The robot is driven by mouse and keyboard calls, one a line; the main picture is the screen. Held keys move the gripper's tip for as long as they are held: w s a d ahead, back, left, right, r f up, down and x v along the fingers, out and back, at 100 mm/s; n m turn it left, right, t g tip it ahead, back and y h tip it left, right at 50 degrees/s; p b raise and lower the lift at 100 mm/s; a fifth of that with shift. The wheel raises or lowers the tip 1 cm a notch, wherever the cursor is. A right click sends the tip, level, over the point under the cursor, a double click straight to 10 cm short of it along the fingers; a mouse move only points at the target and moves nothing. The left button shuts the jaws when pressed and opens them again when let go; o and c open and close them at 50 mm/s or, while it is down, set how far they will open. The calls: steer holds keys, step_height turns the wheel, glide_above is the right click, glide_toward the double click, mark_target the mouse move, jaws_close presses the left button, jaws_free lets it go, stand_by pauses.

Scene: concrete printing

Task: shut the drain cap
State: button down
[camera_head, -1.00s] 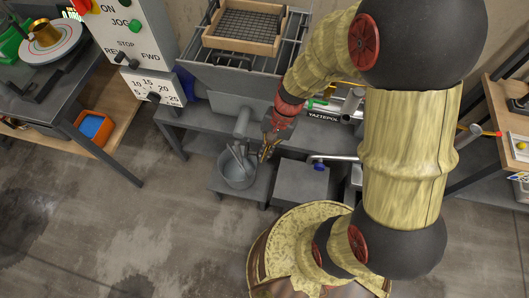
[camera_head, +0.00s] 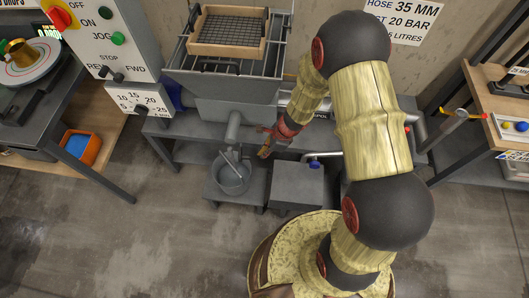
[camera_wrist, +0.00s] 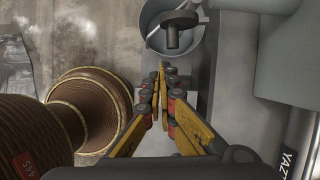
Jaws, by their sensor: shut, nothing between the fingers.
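A dark round flange with a short stub, apparently the drain cap (camera_wrist: 174,26), shows at the top of the wrist view, over the mouth of a grey bucket (camera_wrist: 152,14). Whether it sits on a pipe end is hidden. In the head view a grey drain pipe (camera_head: 233,126) comes down from the hopper above the bucket (camera_head: 232,186); the cap is too small to tell there. My gripper (camera_wrist: 162,68) is shut and empty, its tips just below the stub in the picture and apparently apart from it. In the head view my gripper (camera_head: 264,153) is right of the pipe.
The grey hopper (camera_head: 235,88) carries a wooden-framed sieve (camera_head: 228,48). A grey block (camera_head: 296,184) with a blue-capped fitting stands right of the bucket. A control box (camera_head: 100,40) and an orange bin (camera_head: 82,146) are at the left. The floor in front is clear.

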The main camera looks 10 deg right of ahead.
steer(key=w+a+f+b, duration=0.1)
steer(key=a+f+b, duration=0.2)
steer(key=a+f, duration=0.2)
steer(key=shift+w+a+f, duration=0.3)
steer(key=shift+a, duration=0.25)
steer(key=shift+s+a+r+m, duration=0.1)
steer(key=shift+a+m, duration=0.2)
